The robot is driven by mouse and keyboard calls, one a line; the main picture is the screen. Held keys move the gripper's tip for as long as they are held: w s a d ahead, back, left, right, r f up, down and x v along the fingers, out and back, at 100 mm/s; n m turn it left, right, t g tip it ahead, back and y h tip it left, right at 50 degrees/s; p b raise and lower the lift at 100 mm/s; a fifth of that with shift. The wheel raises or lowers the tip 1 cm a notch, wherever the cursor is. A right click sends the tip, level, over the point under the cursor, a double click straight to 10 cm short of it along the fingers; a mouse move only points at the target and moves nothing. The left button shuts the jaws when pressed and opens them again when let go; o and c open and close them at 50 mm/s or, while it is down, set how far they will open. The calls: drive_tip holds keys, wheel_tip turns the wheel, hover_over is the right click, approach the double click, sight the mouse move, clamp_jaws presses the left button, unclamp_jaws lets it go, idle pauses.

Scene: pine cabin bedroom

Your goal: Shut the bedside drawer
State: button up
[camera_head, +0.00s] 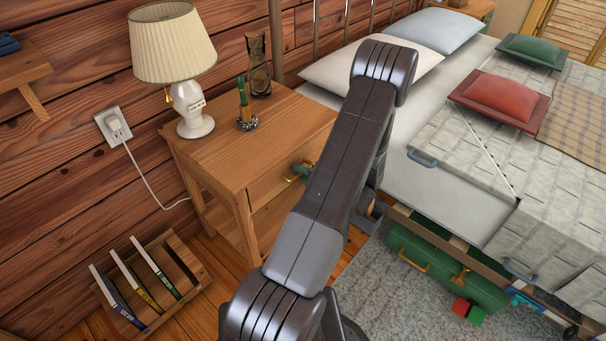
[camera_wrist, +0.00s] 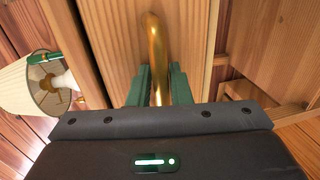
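The bedside table (camera_head: 241,148) stands against the log wall in the head view. Its front is partly hidden behind my arm, so I cannot tell how far the drawer stands out. In the wrist view, the wooden drawer front (camera_wrist: 112,42) fills the middle, with an upright-looking brass handle (camera_wrist: 155,45) on it. My gripper (camera_wrist: 160,85) has its green fingers on either side of this handle, close to it. I cannot tell whether they press on it. In the head view, my gripper (camera_head: 297,172) shows small at the front of the bedside table.
A low book rack (camera_head: 172,268) is on the floor at left. The bed (camera_head: 455,185), with a green case (camera_head: 440,270) beneath, is at right.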

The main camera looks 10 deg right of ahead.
idle(0.3)
drive_tip(key=p+v, duration=0.2)
drive_tip(key=v, duration=1.1)
drive_tip(key=shift+s+d, duration=0.2)
drive_tip(key=shift+s, duration=0.15)
drive_tip(key=shift+r, duration=0.1)
drive_tip(key=b+x, duration=0.2)
drive_tip(key=x, duration=1.1)
drive_tip(key=shift+w+a, duration=0.2)
drive_tip(key=shift+w, duration=0.05)
drive_tip(key=shift+s+d, duration=0.25)
drive_tip(key=shift+s, duration=0.1)
